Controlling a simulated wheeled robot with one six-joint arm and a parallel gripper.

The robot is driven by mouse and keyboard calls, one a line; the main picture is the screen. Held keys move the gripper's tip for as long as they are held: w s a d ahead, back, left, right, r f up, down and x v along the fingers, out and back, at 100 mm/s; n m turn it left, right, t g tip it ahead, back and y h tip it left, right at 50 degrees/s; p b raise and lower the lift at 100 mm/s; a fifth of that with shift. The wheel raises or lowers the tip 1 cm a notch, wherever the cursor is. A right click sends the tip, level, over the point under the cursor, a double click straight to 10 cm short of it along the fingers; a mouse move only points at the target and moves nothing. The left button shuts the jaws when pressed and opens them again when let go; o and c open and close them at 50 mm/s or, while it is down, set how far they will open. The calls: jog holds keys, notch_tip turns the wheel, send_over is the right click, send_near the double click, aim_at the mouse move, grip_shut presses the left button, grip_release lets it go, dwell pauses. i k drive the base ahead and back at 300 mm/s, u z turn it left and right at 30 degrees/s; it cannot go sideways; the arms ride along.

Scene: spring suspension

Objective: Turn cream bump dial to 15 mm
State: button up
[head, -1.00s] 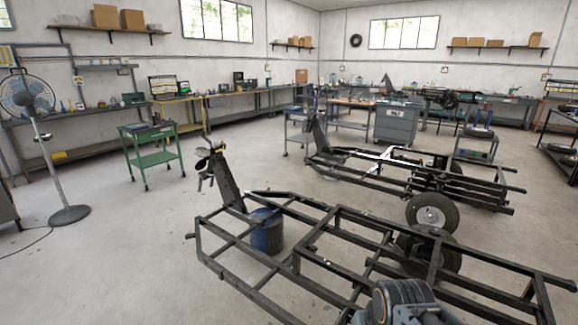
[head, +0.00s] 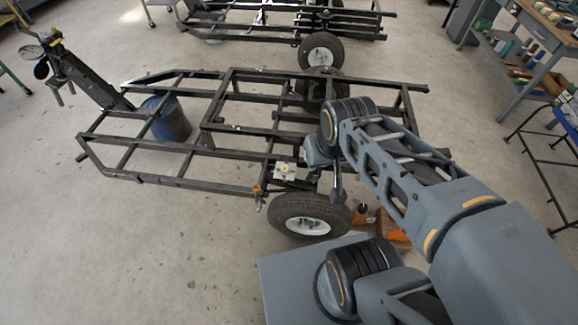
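A small cream-coloured block with a yellowish round part (head: 286,170) sits on the near side of the black frame (head: 217,187), just above the near wheel. It may be the cream bump dial, but it is too small to read any scale or marking. My gripper (head: 338,192) seems to hang at the end of my arm, just right of the cream block and over the wheel. It looks apart from the block. Its fingers are small and partly hidden by my wrist, so I cannot tell whether they are open.
The near wheel (head: 303,216) stands below the frame. A small yellow-brown fitting (head: 257,192) sits on the frame's near edge. Orange parts (head: 388,228) lie on the floor right of the wheel. A blue drum (head: 167,119) stands inside the frame. Floor at the left is clear.

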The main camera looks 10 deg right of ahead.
aim_at(284, 167)
jog(key=z, duration=0.1)
jog(key=k, duration=0.95)
jog(key=u, duration=1.1)
jog(key=i, duration=0.85)
jog(key=z, duration=0.5)
jog(key=i, duration=0.9)
jog(key=z, duration=0.85)
